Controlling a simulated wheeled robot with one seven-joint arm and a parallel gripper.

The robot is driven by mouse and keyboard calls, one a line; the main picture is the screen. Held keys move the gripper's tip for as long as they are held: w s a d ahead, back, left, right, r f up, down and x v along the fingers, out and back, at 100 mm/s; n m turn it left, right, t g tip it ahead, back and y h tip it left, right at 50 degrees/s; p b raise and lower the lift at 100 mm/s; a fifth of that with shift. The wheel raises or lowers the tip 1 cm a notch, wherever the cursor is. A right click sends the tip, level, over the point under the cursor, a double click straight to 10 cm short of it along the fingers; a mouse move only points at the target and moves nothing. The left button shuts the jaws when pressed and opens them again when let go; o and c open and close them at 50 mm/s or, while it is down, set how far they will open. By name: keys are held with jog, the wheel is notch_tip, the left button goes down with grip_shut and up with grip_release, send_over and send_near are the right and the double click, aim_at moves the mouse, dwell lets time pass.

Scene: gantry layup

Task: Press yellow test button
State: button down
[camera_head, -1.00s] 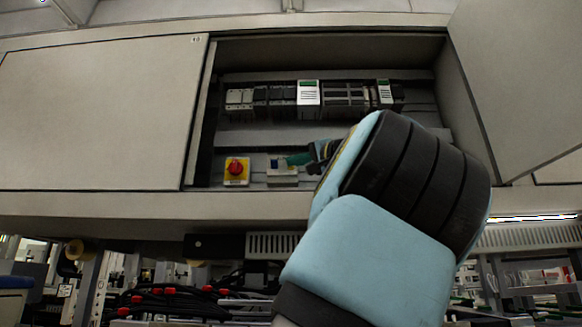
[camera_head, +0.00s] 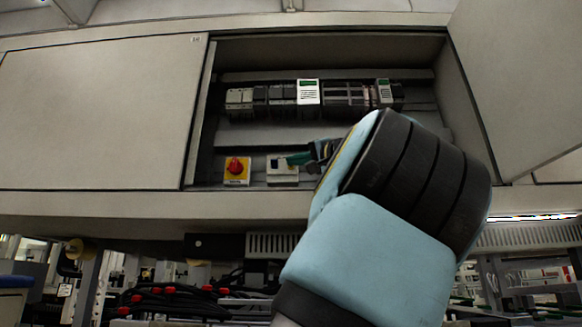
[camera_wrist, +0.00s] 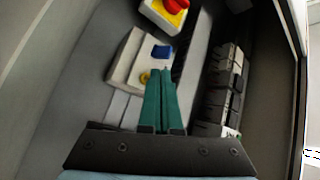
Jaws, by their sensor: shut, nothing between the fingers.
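The yellow button (camera_wrist: 145,77) sits on a small pale box (camera_wrist: 125,66), with a blue button (camera_wrist: 161,52) beside it on the same box. In the head view the pale box (camera_head: 283,177) is low inside the open cabinet, and the yellow button cannot be made out there. My gripper (camera_wrist: 161,71) has green fingers held together with nothing between them. Its tips are over the box, just right of the yellow button and below the blue one in the wrist view. Whether they touch the box or a button cannot be told. The gripper also shows in the head view (camera_head: 292,158).
The open cabinet door (camera_head: 520,80) stands at the right, and a closed panel (camera_head: 100,115) is at the left.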

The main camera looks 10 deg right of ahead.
jog(key=shift+w, duration=0.15)
dwell(0.6)
jog(key=shift+w+d, duration=0.1)
jog(key=shift+w, duration=0.15)
jog(key=shift+w, duration=0.4)
dwell(0.6)
jog(key=shift+s+f, duration=0.1)
jog(key=shift+s, duration=0.1)
jog(key=shift+s+b, duration=0.4)
jog(key=shift+b, duration=0.2)
jog(key=shift+s, duration=0.2)
